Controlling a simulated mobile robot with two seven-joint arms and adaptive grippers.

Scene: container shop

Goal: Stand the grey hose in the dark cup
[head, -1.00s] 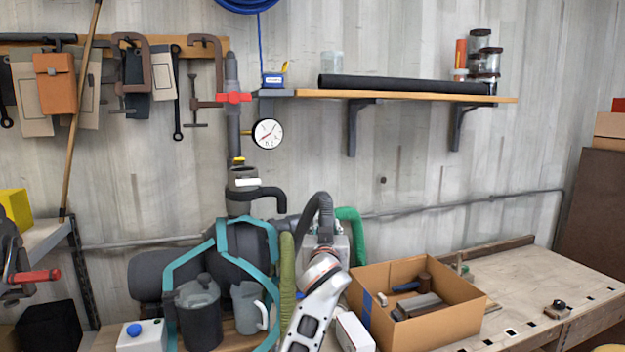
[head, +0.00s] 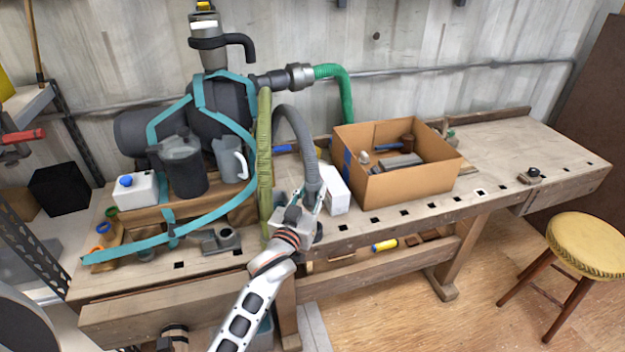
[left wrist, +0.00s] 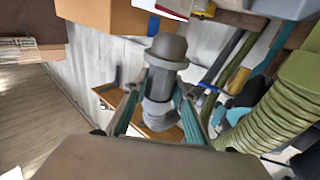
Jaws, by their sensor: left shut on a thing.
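The grey hose (head: 296,130) arches up beside the machine and comes down into my left gripper (head: 309,198) in the head view. The gripper is shut on it near its lower end. In the left wrist view, the hose (left wrist: 160,83) lies between the teal-edged fingers (left wrist: 158,108), with a wider grey collar beyond them. A dark cup-like vessel (head: 184,172) stands upright on the wooden ledge, left of the gripper and apart from it. A lighter grey jug (head: 229,160) stands beside it. My right gripper is not in view.
A cardboard box (head: 410,185) with tools stands right of the gripper, and a white box (head: 335,192) stands close beside it. A ribbed olive hose (head: 264,165) and teal frame (head: 205,215) lie between gripper and dark vessel. The bench's right part (head: 520,150) is mostly clear.

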